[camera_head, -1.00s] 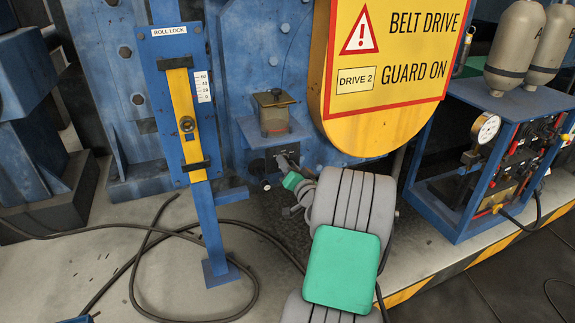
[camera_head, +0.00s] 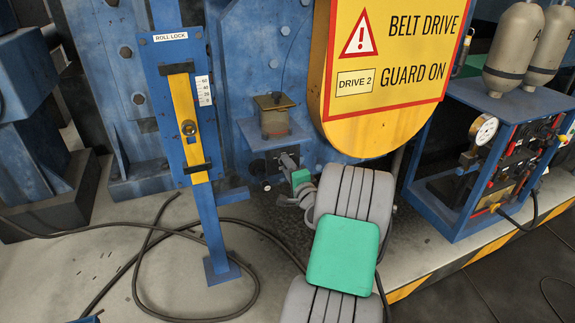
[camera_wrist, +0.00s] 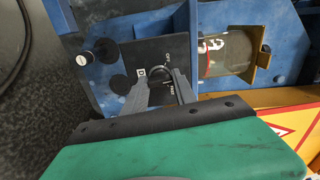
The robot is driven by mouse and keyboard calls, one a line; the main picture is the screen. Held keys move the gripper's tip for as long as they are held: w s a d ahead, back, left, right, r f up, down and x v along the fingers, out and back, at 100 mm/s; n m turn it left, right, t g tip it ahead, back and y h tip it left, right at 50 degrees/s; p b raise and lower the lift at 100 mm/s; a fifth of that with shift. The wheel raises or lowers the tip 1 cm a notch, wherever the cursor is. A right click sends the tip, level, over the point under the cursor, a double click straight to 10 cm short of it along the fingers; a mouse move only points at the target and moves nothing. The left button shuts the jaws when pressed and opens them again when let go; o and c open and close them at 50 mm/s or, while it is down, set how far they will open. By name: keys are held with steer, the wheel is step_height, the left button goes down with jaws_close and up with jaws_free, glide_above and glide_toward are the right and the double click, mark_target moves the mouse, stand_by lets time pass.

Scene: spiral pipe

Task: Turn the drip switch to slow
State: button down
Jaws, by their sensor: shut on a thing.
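The drip switch (camera_wrist: 160,76) is a small dark knob on a black plate (camera_wrist: 148,56), seen in the wrist view. Its printed labels are too small to read. My gripper (camera_wrist: 163,84) is shut on the knob, with one grey finger on each side of it. In the head view my gripper (camera_head: 290,165) reaches the dark plate under the oil cup (camera_head: 273,117), and my wrist hides most of the switch. The oil cup also shows in the wrist view (camera_wrist: 226,52), right of the plate.
The yellow belt guard (camera_head: 358,132) hangs close above my arm on the right. The blue roll lock post (camera_head: 208,230) stands to the left. A black cable (camera_head: 150,235) lies on the floor. A blue gauge cart (camera_head: 465,205) stands at the right.

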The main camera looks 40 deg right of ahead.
steer(key=shift+m, duration=0.5)
steer(key=c, duration=1)
jaws_free()
steer(key=shift+s, duration=0.1)
steer(key=v, duration=0.7)
steer(key=shift+s+a+b, duration=0.15)
steer(key=shift+s+b, duration=0.15)
steer(key=shift+b, duration=0.05)
